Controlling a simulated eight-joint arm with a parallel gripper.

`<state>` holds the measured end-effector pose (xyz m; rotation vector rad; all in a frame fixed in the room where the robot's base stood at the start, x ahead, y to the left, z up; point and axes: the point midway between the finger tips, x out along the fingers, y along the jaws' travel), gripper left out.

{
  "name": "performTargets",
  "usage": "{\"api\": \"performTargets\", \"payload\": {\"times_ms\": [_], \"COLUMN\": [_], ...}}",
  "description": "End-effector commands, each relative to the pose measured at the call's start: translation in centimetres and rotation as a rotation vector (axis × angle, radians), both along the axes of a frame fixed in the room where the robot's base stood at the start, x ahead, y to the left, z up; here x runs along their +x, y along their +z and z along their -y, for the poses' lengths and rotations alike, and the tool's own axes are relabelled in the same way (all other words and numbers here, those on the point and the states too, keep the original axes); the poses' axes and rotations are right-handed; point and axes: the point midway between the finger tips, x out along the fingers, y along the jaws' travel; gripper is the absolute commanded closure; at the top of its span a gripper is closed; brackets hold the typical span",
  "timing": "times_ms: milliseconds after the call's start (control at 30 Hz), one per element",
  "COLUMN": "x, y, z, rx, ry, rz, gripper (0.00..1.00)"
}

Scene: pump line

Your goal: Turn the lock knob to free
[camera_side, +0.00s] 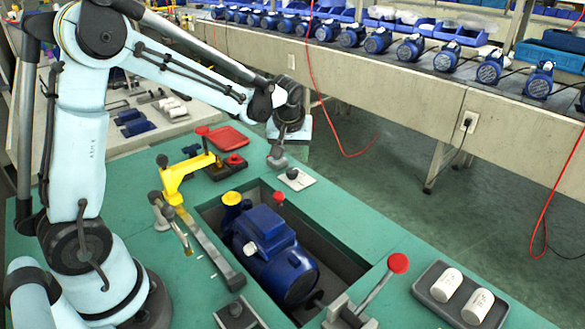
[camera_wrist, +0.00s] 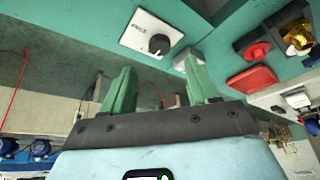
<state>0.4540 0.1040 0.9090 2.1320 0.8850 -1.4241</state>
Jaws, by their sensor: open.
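The lock knob (camera_side: 292,173) is a small dark knob on a white plate at the far edge of the green bench top. In the wrist view the black knob (camera_wrist: 158,44) stands on its white plate (camera_wrist: 135,33), with small lettering beside it. I cannot tell which setting it points to. My gripper (camera_side: 277,160) points down just left of the plate in the side view, apart from the knob. In the wrist view its two green fingers (camera_wrist: 158,68) are spread with nothing between them, and the knob shows beyond the gap.
A blue pump (camera_side: 270,250) sits in the bench recess. A yellow clamp (camera_side: 188,172), a red tray (camera_side: 230,137) and a red-balled lever (camera_side: 398,264) stand around it. A grey tray (camera_side: 435,275) with white cylinders lies at front right.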

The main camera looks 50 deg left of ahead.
Motion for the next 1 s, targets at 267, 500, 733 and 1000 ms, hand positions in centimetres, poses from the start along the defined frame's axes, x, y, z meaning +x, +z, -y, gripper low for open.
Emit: {"api": "performTargets", "payload": {"times_ms": [267, 500, 733, 1000], "x": [1.2, 1.8, 1.9, 1.9], "y": [-4.1, -6.2, -6.7, -6.7], "z": [-1.2, -1.8, -2.0, -2.0], "rx": [0.001, 0.001, 0.001, 0.0], "ry": [0.0, 0.0, -0.001, -0.001], "rz": [0.001, 0.001, 0.002, 0.001], "gripper": [0.41, 0.41, 0.41, 0.54]}}
